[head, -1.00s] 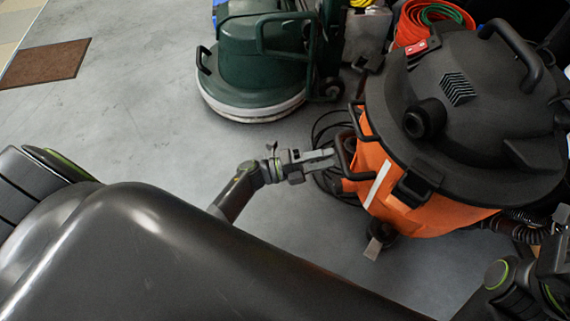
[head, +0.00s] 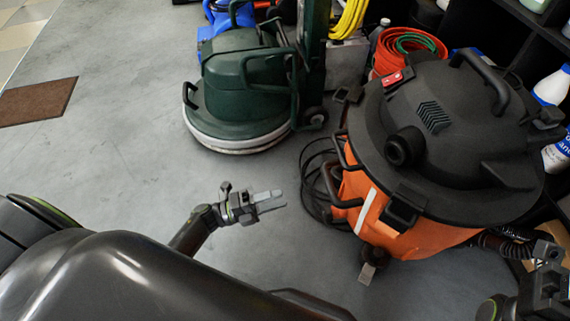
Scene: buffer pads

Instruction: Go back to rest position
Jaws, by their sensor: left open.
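My left gripper (head: 276,201) is in the lower middle of the head view, over the bare grey floor. Its jaws are open with nothing between them. It points right, toward the orange and black vacuum (head: 420,170), and is apart from it. Part of my right arm shows at the lower right edge (head: 543,285), beside the vacuum's hose. The fingertips of the right gripper cannot be made out clearly there.
A green floor machine (head: 240,90) stands behind the left gripper. Black cable (head: 316,190) lies beside the vacuum. A red hose coil (head: 408,42) and shelves with bottles (head: 552,86) are at the back right. A brown mat (head: 38,102) lies left; the floor between is clear.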

